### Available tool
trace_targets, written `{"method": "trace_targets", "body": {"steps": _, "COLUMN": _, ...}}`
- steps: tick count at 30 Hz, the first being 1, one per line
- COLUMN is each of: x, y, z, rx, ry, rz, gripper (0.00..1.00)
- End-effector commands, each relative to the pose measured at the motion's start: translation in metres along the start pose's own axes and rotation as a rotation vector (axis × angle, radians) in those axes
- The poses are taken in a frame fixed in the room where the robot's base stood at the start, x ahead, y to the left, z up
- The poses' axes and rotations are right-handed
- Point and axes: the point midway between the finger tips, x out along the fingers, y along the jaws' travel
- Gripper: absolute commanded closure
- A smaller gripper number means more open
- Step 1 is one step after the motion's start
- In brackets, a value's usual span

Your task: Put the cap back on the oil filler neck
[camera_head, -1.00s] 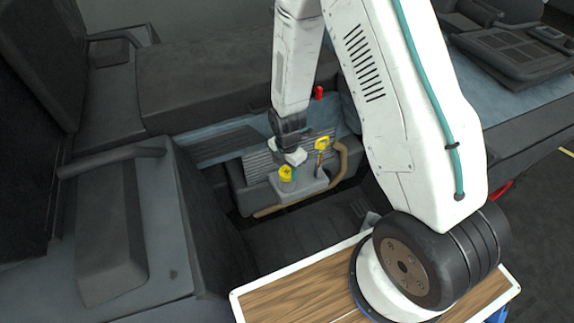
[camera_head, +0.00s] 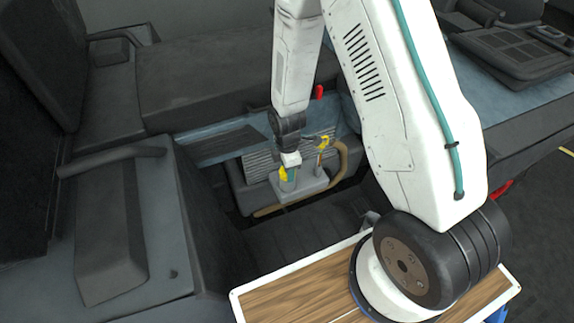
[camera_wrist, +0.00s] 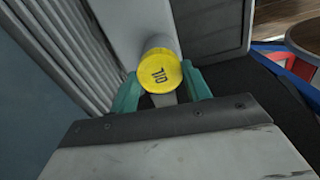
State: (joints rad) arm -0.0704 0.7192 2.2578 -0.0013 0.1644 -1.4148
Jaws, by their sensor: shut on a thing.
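The yellow cap (camera_wrist: 160,72), marked OIL, faces the wrist camera between my gripper's (camera_wrist: 163,80) teal fingers, which are closed on its sides. In the head view the cap (camera_head: 283,174) shows as a yellow patch, partly hidden by my gripper (camera_head: 289,172). The grey filler neck (camera_head: 287,186) rises from the grey housing just below the cap. In the wrist view a pale cylinder lies directly behind the cap, in line with it. The cap is at the neck's top; I cannot tell whether it is fully seated.
A yellow-handled dipstick (camera_head: 323,143) stands close to the right of my gripper. A tan hose (camera_head: 343,160) curves around the housing (camera_head: 308,185). A red knob (camera_head: 320,92) is behind. Dark panels enclose the recess; a ribbed block (camera_head: 262,164) is at its left.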

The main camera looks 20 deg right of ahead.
Motion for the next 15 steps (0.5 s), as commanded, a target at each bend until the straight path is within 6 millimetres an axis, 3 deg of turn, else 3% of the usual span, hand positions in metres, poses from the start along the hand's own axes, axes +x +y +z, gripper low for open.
{"method": "trace_targets", "body": {"steps": 11, "x": -0.0008, "y": 0.0002, "z": 0.0001, "rx": 0.056, "ry": 0.000, "rz": 0.000, "gripper": 0.74}}
{"method": "trace_targets", "body": {"steps": 15, "x": -0.0008, "y": 0.0002, "z": 0.0001, "rx": 0.179, "ry": 0.000, "rz": 0.000, "gripper": 0.74}}
